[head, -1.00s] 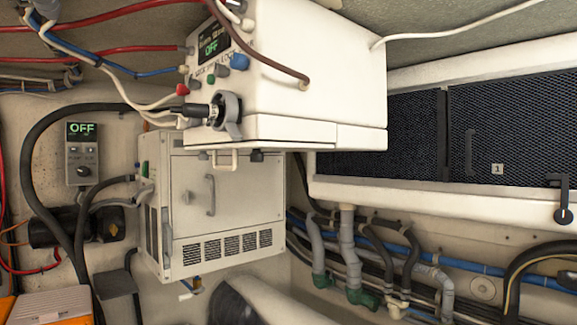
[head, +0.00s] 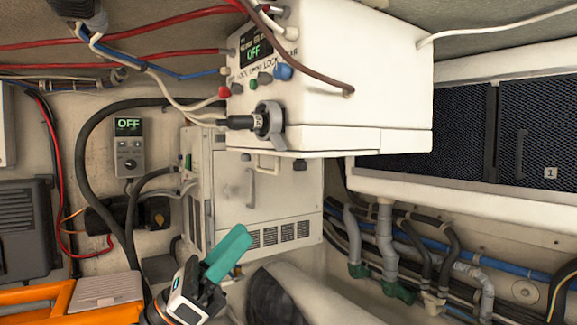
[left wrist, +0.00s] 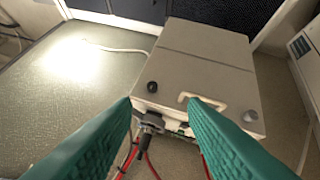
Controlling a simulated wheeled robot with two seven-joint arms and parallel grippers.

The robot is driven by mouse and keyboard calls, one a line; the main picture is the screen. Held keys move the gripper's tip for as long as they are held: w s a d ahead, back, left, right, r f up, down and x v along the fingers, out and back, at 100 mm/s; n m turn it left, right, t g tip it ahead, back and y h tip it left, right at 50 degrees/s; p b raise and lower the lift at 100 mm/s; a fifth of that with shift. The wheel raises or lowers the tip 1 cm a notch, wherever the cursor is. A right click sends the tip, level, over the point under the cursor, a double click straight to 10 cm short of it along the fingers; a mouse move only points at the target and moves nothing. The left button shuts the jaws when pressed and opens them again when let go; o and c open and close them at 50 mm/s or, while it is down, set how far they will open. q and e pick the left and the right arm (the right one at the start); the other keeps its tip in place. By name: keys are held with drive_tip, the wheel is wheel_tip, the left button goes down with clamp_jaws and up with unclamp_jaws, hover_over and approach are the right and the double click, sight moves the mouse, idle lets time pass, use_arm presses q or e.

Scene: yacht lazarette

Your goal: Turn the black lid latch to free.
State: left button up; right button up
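The white box (head: 355,85) hangs at the upper middle of the head view. Beneath its front edge are a pale handle (head: 268,161) and a small dark part (head: 300,164) that may be the black lid latch. In the left wrist view, a black knob (left wrist: 152,87) sits on the box face beside the pale handle (left wrist: 187,98); its setting is too small to read. My left gripper (head: 238,240) is low in front of the grey cabinet, below the box, with teal fingers. In the wrist view its fingers (left wrist: 160,104) are apart with nothing between them. My right gripper is not in view.
Cables and a black plug (head: 240,122) run into the box's left face. The grey vented cabinet (head: 255,205) stands below it. A pump switch panel (head: 129,147) reads OFF. Dark mesh lockers (head: 545,125) and pipes (head: 385,245) are at right.

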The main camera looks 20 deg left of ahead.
sight(300, 163)
use_arm(q)
drive_tip(key=w+d+r+m+p, duration=0.1)
drive_tip(key=w+d+r+p, duration=0.3)
drive_tip(key=r, duration=0.5)
drive_tip(key=d+p, duration=0.2)
drive_tip(key=d, duration=0.1)
drive_tip(key=shift+r+g+h+p, duration=0.25)
drive_tip(key=shift+g+h+p, duration=0.05)
drive_tip(key=shift+g+p, duration=0.1)
